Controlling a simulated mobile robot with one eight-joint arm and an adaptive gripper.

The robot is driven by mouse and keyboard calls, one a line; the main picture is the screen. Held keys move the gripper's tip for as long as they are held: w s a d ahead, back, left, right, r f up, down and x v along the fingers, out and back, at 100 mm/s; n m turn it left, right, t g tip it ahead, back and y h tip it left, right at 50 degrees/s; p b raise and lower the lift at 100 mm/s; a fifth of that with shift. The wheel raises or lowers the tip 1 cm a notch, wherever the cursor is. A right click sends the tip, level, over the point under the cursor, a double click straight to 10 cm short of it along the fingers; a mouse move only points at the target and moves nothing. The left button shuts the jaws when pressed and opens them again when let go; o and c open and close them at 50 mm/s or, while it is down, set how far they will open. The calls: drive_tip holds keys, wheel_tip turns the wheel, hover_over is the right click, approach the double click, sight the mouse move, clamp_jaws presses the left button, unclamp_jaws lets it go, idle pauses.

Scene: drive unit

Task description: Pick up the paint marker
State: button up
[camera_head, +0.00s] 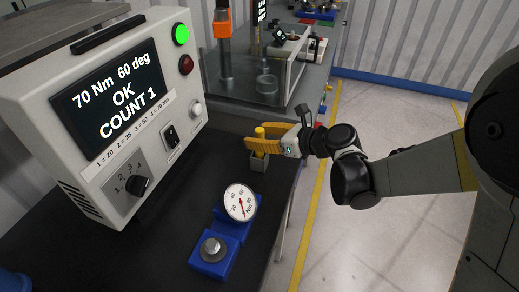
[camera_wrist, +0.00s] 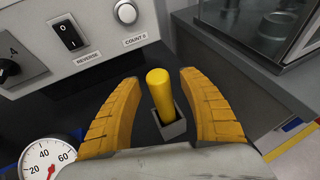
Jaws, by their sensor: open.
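The paint marker (camera_wrist: 161,92) is a yellow cylinder standing upright in a small grey square holder (camera_wrist: 173,129) on the dark bench. In the wrist view it stands between the two yellow fingers of my gripper (camera_wrist: 159,100), with dark gaps on both sides. The fingers are open and do not appear to touch it. In the head view my gripper (camera_head: 262,145) reaches in from the right at the marker, and the marker's yellow top (camera_head: 260,131) shows above the fingers. The grey holder (camera_head: 259,162) shows below them.
A grey control box (camera_head: 105,110) with a lit screen stands close on the left. A blue torque gauge (camera_head: 236,212) with a round dial sits in front of the holder. The aisle floor (camera_head: 340,230) at right is clear.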

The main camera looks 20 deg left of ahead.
clamp_jaws()
drive_tip(key=shift+r, duration=0.1)
drive_tip(key=shift+r+p, duration=0.4)
drive_tip(key=shift+r, duration=0.2)
drive_tip(key=r+p, duration=0.1)
drive_tip(key=r, duration=0.1)
drive_tip(key=d+r+p, duration=0.1)
drive_tip(key=shift+w+r, duration=0.2)
drive_tip(key=shift+r, duration=0.15)
drive_tip(key=w+d+r+p, duration=0.3)
drive_tip(key=d+r, duration=0.3)
drive_tip(key=d, duration=0.3)
drive_tip(key=shift+w+d+r+p, duration=0.3)
drive_tip(key=shift+w+d+p, duration=0.1)
drive_tip(key=shift+w, duration=0.3)
